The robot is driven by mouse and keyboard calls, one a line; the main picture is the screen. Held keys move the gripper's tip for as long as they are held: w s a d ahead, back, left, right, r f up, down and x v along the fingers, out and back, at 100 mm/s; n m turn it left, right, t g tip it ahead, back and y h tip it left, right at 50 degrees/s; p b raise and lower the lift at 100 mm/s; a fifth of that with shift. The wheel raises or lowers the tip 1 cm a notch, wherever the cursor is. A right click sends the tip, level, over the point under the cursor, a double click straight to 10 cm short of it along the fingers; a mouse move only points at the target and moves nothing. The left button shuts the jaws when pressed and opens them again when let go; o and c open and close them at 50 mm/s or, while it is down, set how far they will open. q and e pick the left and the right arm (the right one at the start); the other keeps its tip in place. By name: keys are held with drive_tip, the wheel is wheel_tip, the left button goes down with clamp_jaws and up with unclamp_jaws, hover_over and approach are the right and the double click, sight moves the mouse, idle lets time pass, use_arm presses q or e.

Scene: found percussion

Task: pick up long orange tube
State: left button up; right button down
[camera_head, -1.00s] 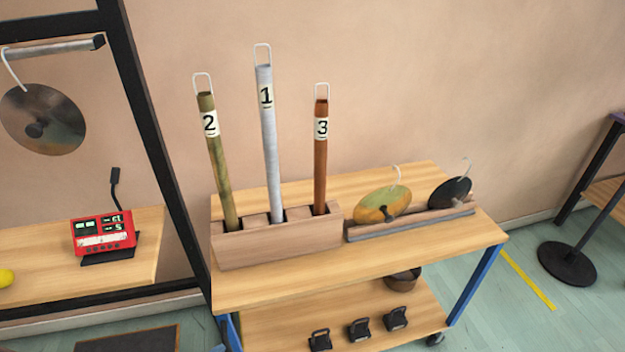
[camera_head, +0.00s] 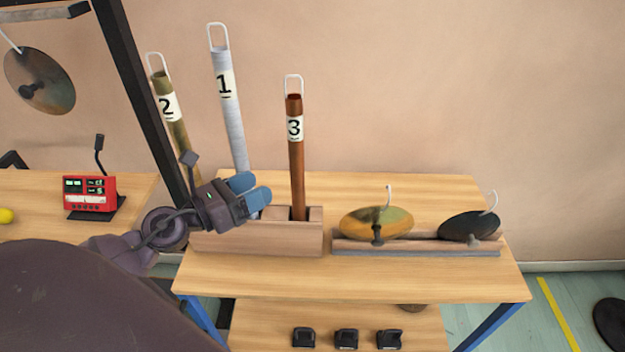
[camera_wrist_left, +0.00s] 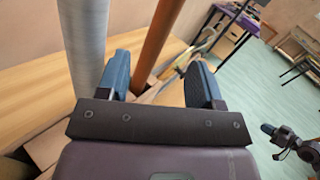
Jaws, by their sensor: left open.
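The long orange tube (camera_head: 296,165) is orange-brown, carries a white label "3" and a wire loop on top, and stands upright in the right part of a wooden block (camera_head: 265,238). It also shows in the left wrist view (camera_wrist_left: 157,40), beyond the fingers and between them. My left gripper (camera_head: 257,191) is open and empty, to the left of the orange tube and apart from it, in front of the silver tube's lower part. In the left wrist view my right gripper (camera_wrist_left: 268,132) shows small at the right edge; its jaw opening is unclear.
The silver tube "1" (camera_head: 228,110) and olive tube "2" (camera_head: 172,112) stand left of the orange one. Two small cymbals (camera_head: 376,222) rest on a rack to the right. A black frame post (camera_head: 140,95) rises at left. The table's front strip is clear.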

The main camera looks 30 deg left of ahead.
sight(300, 163)
use_arm(q)
drive_tip(key=w+d+m+p, duration=0.1)
drive_tip(key=w, duration=0.2)
drive_tip(key=w+d+m+p, duration=0.1)
drive_tip(key=w, duration=0.2)
drive_tip(key=w+d+r+p, duration=0.1)
drive_tip(key=w+d, duration=0.1)
drive_tip(key=w, duration=0.2)
drive_tip(key=shift+r+m+g+h, duration=0.1)
drive_tip(key=shift+m+g+h, duration=0.2)
drive_tip(key=shift+m, duration=0.1)
drive_tip(key=shift+w+d, duration=0.25)
drive_tip(key=shift+w, duration=0.25)
use_arm(e)
drive_tip(key=shift+s+d+r, duration=0.15)
drive_tip(key=shift+r, duration=0.4)
drive_tip(key=shift+s+d+r, duration=0.1)
drive_tip(key=shift+d+r, duration=0.05)
drive_tip(key=shift+r, duration=0.35)
use_arm(q)
drive_tip(key=shift+c, duration=0.2)
use_arm(e)
drive_tip(key=shift+w+r, duration=0.1)
use_arm(q)
drive_tip(key=c, duration=0.7)
clamp_jaws()
use_arm(e)
drive_tip(key=shift+w+r, duration=0.35)
drive_tip(key=shift+w, duration=0.1)
